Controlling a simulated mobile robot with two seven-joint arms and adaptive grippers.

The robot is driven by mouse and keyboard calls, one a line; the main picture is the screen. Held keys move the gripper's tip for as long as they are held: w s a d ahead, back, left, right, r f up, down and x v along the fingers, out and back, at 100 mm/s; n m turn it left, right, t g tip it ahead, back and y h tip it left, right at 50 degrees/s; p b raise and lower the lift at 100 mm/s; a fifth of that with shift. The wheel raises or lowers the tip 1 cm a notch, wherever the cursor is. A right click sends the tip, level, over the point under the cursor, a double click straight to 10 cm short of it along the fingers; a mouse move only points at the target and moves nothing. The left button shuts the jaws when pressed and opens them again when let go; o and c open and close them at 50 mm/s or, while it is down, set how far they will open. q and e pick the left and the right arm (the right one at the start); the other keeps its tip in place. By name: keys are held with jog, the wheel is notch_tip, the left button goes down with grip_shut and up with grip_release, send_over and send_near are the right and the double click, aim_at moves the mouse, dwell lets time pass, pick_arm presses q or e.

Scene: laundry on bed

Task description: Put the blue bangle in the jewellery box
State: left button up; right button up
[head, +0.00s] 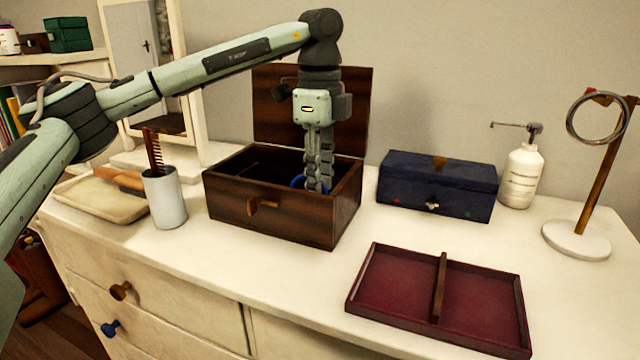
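The dark brown wooden jewellery box (285,223) stands on the dresser with its lid (270,105) raised at the back. A divider shows inside at the left. My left gripper (319,187) points straight down into the right part of the box. Its fingers are close together, and the blue bangle (297,181) is at their tips, showing as an arc on their left side. The gripper looks shut on the bangle. The fingertips partly hide the bangle, and the front wall hides the box floor, so I cannot tell whether the bangle touches it. My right gripper is not in view.
A closed navy box (437,188) and a white pump bottle (522,175) stand to the right. A maroon divided tray (395,285) lies in front. A stand (578,240) holds a silver ring (570,120). A white cup (165,200) with a comb stands left of the box.

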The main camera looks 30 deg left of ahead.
pick_arm(q)
notch_tip(320, 180, up, 9)
jog(key=shift+r, duration=0.95)
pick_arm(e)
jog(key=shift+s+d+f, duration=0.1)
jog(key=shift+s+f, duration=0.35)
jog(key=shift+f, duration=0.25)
